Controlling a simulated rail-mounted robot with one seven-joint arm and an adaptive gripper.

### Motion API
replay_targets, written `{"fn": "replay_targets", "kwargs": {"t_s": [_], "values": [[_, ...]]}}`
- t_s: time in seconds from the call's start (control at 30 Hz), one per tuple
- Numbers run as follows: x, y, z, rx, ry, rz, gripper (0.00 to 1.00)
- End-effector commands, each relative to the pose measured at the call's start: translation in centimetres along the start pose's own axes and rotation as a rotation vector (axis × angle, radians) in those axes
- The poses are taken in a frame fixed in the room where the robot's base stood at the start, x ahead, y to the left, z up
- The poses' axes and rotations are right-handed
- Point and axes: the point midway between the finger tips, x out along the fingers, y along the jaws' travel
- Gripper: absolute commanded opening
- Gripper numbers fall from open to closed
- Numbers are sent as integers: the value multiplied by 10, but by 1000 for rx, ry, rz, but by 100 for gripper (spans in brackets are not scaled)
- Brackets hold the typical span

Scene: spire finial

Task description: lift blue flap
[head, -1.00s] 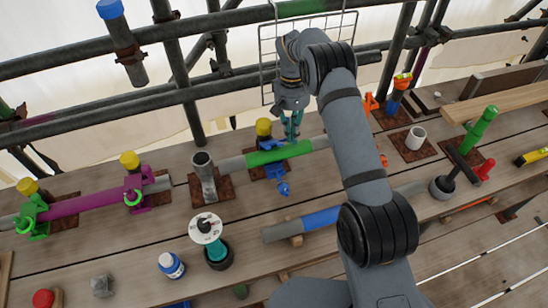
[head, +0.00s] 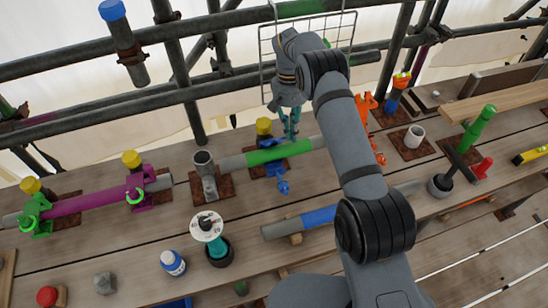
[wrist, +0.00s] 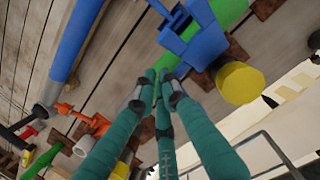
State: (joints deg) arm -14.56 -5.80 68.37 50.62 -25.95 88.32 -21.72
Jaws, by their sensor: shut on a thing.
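A blue clamp (head: 262,170) on a rusty plate sits around a grey pipe with a green band (head: 278,153). Its blue flap (head: 283,187) hangs open on the near side. In the wrist view, the clamp (wrist: 193,38) lies just right of my fingertips, with a blue loop-like part at the top edge. My gripper (head: 291,132) points down at the banded pipe, right of the clamp. In the wrist view, my gripper's teal fingers (wrist: 160,80) are closed together on the green band (wrist: 180,62). The fingers partly hide the grip.
A yellow knob (wrist: 238,82) stands beside the clamp. An upright grey pipe socket (head: 206,172) is at the pipe's left end. An orange clamp (head: 363,112) is to the right. A blue-banded pipe (head: 318,216) lies in front. A wire rack (head: 268,55) and scaffold rails are behind.

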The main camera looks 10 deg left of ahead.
Motion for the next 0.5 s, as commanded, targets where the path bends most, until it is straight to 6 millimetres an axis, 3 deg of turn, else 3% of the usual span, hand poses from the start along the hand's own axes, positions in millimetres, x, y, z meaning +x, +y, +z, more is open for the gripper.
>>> {"fn": "replay_targets", "kwargs": {"t_s": [0.03,0.5], "values": [[-14,-35,-67,-144,242,-5,0],[-14,-37,-70,-145,243,-5,0]]}}
